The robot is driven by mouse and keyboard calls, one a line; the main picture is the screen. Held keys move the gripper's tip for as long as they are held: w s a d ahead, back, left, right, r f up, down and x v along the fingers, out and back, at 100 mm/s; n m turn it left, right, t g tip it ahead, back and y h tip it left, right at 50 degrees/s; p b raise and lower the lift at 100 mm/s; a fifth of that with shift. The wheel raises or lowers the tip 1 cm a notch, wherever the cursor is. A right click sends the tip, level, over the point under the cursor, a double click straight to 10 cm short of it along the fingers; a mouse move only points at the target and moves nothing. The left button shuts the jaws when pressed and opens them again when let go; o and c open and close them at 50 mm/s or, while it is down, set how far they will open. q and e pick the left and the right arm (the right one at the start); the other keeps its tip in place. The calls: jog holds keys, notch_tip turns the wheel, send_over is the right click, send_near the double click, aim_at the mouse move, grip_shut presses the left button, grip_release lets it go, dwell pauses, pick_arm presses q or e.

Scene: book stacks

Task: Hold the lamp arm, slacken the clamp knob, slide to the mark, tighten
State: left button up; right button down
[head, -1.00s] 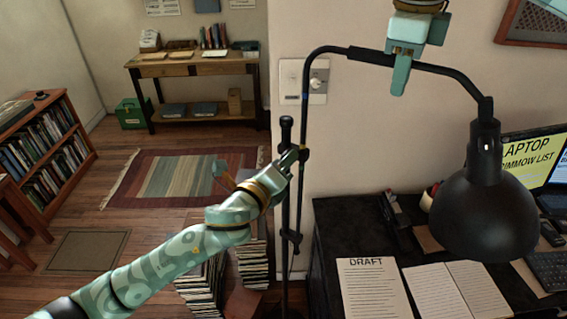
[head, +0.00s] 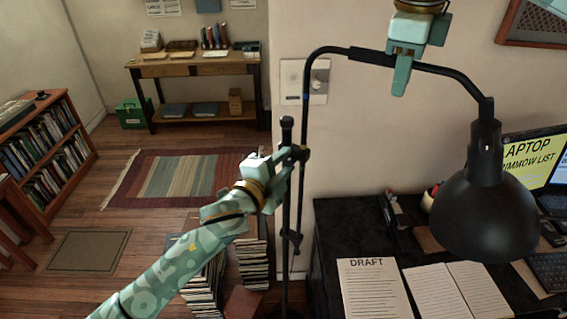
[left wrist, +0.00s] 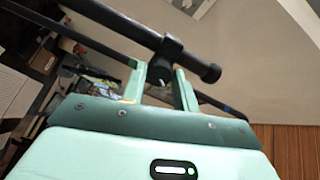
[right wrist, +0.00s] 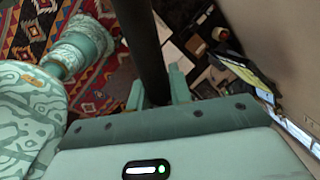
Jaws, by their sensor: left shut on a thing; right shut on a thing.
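The black lamp has a dome shade (head: 484,215) over the desk and a lamp arm (head: 445,72) that runs left and bends down beside a dark upright post (head: 287,180). My right gripper (head: 402,72) is shut on the lamp arm; the right wrist view shows the dark tube (right wrist: 145,50) between its fingers. My left gripper (head: 288,158) is shut at the upper clamp (head: 301,153). In the left wrist view, the clamp knob (left wrist: 171,73) sits between its fingers, which partly hide it. A small blue mark (head: 305,97) shows on the thin rod above the clamp.
The dark desk (head: 345,220) carries a DRAFT sheet (head: 372,290), an open notebook (head: 455,290) and a laptop (head: 530,150). Stacks of books (head: 252,262) stand on the floor behind my left arm.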

pick_arm(q)
jog(key=shift+a+f+n, duration=0.1)
jog(key=shift+f+n, duration=0.05)
jog(key=shift+n, duration=1.75)
jog(key=o, duration=1)
jog(key=shift+c, duration=0.2)
jog(key=v, duration=1.2)
